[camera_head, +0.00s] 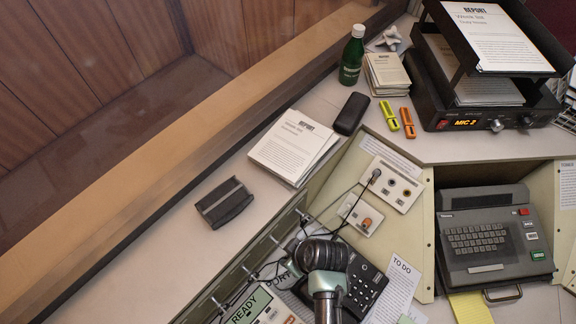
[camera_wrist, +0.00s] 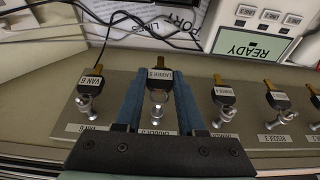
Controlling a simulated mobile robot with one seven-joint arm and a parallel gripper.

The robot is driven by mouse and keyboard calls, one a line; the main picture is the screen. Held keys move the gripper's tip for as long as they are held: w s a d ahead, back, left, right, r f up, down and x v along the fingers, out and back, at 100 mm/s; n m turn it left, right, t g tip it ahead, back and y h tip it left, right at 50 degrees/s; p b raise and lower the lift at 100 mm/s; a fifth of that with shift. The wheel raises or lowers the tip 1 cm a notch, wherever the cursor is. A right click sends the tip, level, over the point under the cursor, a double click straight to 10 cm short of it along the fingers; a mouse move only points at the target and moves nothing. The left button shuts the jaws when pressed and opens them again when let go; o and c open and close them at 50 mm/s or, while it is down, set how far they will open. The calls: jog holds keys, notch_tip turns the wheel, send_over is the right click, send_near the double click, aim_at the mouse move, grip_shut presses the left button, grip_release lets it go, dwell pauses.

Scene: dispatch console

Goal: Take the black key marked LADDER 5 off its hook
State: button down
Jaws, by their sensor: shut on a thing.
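The black key marked LADDER 5 (camera_wrist: 161,76) is in the middle of the wrist view, with a white label and a brass end. Its ring is at its metal hook (camera_wrist: 157,112) on the key rail; I cannot tell whether it is still looped over it. My gripper (camera_wrist: 160,88) has its two blue fingers on either side of this key and is shut on it. In the head view my arm covers part of the console, and the key and fingertips cannot be made out there.
A black key marked VAN 6 (camera_wrist: 91,82) hangs close on the left, and another black key (camera_wrist: 223,94) on the right. More keys follow further right. Black cables (camera_wrist: 120,20) and a READY panel (camera_wrist: 251,44) lie beyond the rail.

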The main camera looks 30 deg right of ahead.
jog(key=shift+s+d+r, duration=0.1)
jog(key=shift+s, duration=0.2)
jog(key=shift+s+d+r+p, duration=0.3)
jog(key=shift+s+p, duration=0.25)
jog(key=shift+s, duration=0.2)
jog(key=shift+s+d+r+p, duration=0.3)
jog(key=shift+s+p, duration=0.3)
jog(key=shift+s, duration=0.15)
jog(key=shift+s+d+r+p, duration=0.2)
jog(key=shift+s+r+p, duration=0.1)
jog(key=shift+s+p, duration=0.35)
